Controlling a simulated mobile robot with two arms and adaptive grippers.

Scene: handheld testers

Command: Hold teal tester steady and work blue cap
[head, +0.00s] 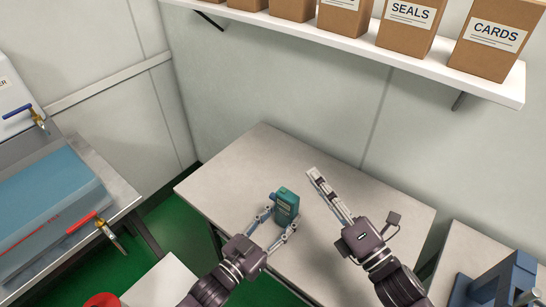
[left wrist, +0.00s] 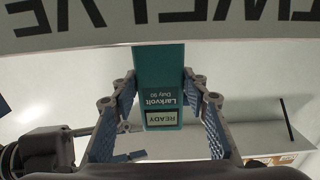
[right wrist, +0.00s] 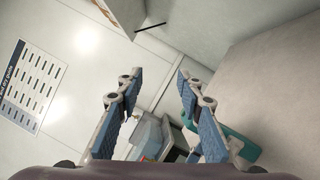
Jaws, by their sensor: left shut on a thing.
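The teal tester (head: 287,203) stands above or on the table, between the fingertips of my left gripper (head: 281,216). In the left wrist view the tester (left wrist: 158,75) shows a label and a READY screen, with a finger pad on each side. My left gripper is shut on it. A small blue piece (head: 273,196) at the tester's upper left side looks like the cap; it is too small to be sure. My right gripper (head: 317,178) is to the right of the tester, apart from it. In the right wrist view its fingers (right wrist: 156,76) are spread and empty. Part of the tester (right wrist: 245,146) shows behind one finger.
The table (head: 345,215) is otherwise bare around the grippers. A shelf (head: 430,72) with labelled cardboard boxes hangs on the wall above. A bench with a blue block (head: 45,205) and valve handles stands at left. A blue frame-like fixture (head: 495,285) is at lower right.

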